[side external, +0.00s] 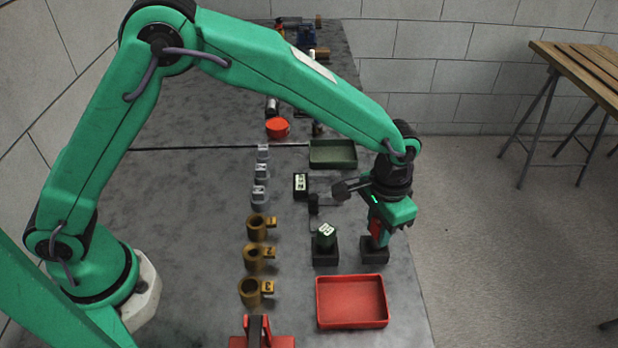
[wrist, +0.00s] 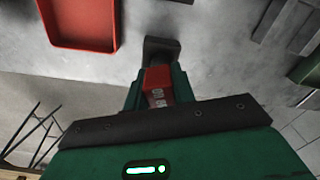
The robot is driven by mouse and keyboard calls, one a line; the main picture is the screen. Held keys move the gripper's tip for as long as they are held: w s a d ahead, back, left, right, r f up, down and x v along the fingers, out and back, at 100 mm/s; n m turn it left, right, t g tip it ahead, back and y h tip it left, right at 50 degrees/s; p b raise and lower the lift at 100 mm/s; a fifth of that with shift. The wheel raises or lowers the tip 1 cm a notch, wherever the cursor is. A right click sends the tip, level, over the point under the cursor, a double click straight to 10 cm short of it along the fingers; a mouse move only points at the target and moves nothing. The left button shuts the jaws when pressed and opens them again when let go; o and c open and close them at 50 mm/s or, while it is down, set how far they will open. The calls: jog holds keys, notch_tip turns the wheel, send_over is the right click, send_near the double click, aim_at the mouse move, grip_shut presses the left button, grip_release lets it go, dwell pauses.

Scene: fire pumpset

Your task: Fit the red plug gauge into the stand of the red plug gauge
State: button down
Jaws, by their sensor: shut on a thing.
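The red plug gauge (side external: 375,229) is upright between the fingers of my gripper (side external: 379,234), at the right side of the table. It also shows in the wrist view (wrist: 157,78) with pale markings on its face. My gripper (wrist: 160,88) is shut on it. The dark stand (side external: 374,251) is directly below the gauge; it also shows in the wrist view (wrist: 160,46) just beyond the gauge. The gauge's lower end meets the stand's top in the picture. I cannot tell whether it is seated in the stand or just above it, since the fingers hide part of it.
A green gauge (side external: 326,235) sits in a similar dark stand (side external: 325,257) close on the left. A red tray (side external: 351,323) lies in front, a green tray (side external: 333,163) behind. Several brass cups stand further left. The table's right edge is close to the stand.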

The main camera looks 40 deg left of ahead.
jog(key=shift+f, duration=1)
jog(key=shift+f, duration=0.1)
jog(key=c, duration=1.2)
grip_release()
jog(key=shift+o, duration=0.2)
notch_tip(320, 180, up, 12)
jog(key=shift+f, duration=0.1)
jog(key=shift+r, duration=0.25)
